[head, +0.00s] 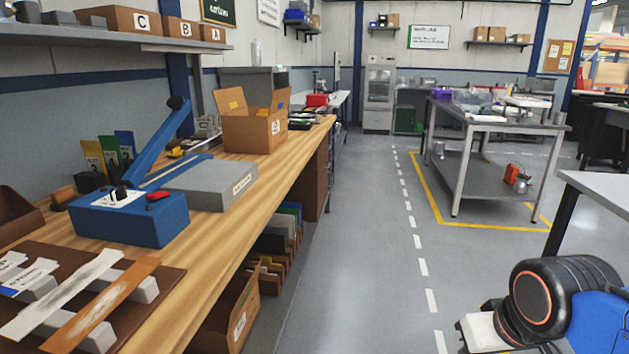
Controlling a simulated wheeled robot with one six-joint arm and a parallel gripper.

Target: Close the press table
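No label in view reads press table, so I cannot tell for certain which thing it is. The likeliest is the blue device (128,218) on the wooden bench at left, with a white top plate, a black knob and a red part. Behind it a blue lever arm (150,146) with a black knob slants up to the right. A flat grey slab (207,184) with a white label on its front edge lies against the device's right side. My gripper is not in view; only part of my arm shows at lower right.
The wooden bench (270,182) runs along the left wall. It bears an open cardboard box (255,125) and, in front, a brown board with metal strips. A grey metal table (475,122) stands at right inside yellow floor lines. The dashed aisle between is clear.

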